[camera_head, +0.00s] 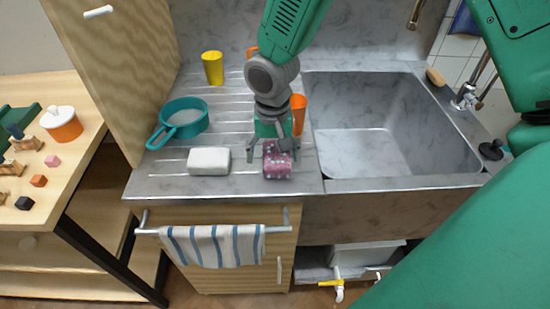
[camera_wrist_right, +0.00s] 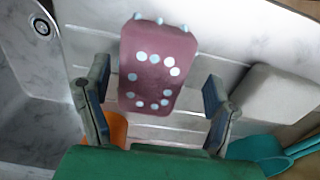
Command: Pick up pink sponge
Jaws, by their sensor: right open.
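The pink sponge (camera_head: 278,166), a block with pale dots, lies on the ribbed metal drainboard near its front edge. In the right wrist view the sponge (camera_wrist_right: 157,68) lies between the two fingers, with a gap on each side. My right gripper (camera_head: 270,150) is open and above the sponge, pointing down at it and partly covering its far end. In the right wrist view the gripper (camera_wrist_right: 158,80) holds nothing. My left gripper is not in view.
A white block (camera_head: 208,161) lies left of the sponge, with a teal pan (camera_head: 183,118) behind it. A yellow cup (camera_head: 213,67) stands farther back. An orange cup (camera_head: 299,112) stands close behind the gripper. The sink basin (camera_head: 375,140) is to the right.

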